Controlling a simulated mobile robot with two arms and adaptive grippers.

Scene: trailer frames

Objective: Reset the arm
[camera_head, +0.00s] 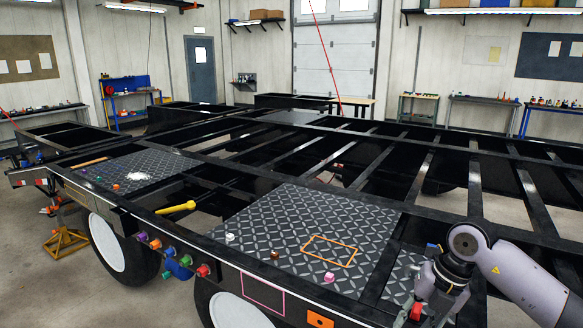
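My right arm (525,280) comes in from the right edge and bends down at a dark round joint. My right gripper (428,300) is at the lower right, at the near edge of the trailer frame (345,298). A red piece (416,312) shows at the gripper's lower left; I cannot tell whether the gripper touches it or whether its fingers are open or shut. My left arm and gripper are not in view.
The near tread plate (290,215) carries an orange rectangle outline (330,251), a white piece (230,237) and a pink piece (329,277). A yellow tool (176,208) lies on the frame to its left. Coloured connectors (178,264) line the near side. Open gaps separate the crossbeams.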

